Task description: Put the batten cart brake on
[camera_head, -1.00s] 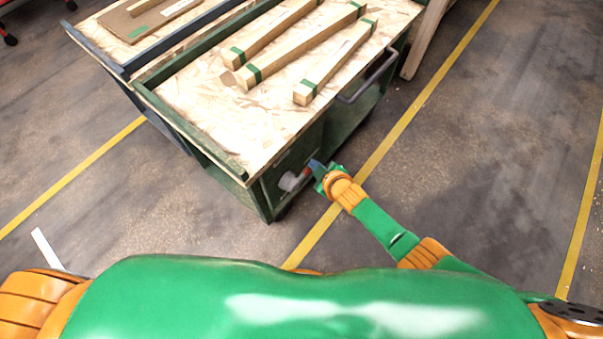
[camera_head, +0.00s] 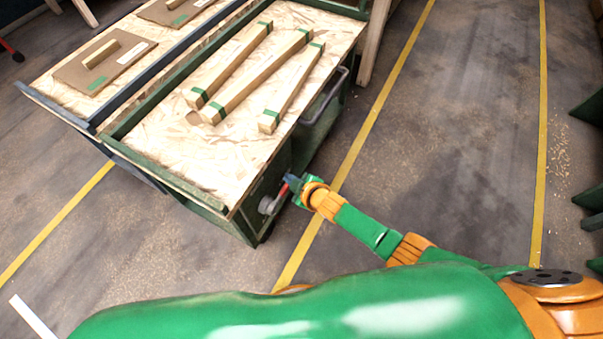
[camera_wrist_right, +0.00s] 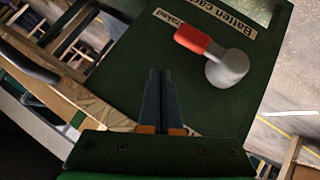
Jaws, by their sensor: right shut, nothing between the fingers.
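The batten cart (camera_head: 240,212) is a green cart with a chipboard top, standing left of centre in the head view. Its brake lever has a grey round hub (camera_head: 267,204) and a red handle (camera_head: 284,190) on the cart's end panel. In the right wrist view the red handle (camera_wrist_right: 192,38) points up and left from the grey hub (camera_wrist_right: 226,68), its end beside a small white label. My right gripper (camera_head: 291,180) is at the lever's handle end. In the wrist view its fingers (camera_wrist_right: 160,72) are together, empty and below-left of the handle; contact is not clear. My left gripper is not in view.
Several green-banded battens (camera_head: 256,75) lie on the cart top. A grey push handle (camera_head: 328,98) sticks out on the cart's right side. A blue-edged cart (camera_head: 60,106) stands close on the left. Floor right of the yellow line (camera_head: 365,130) is clear.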

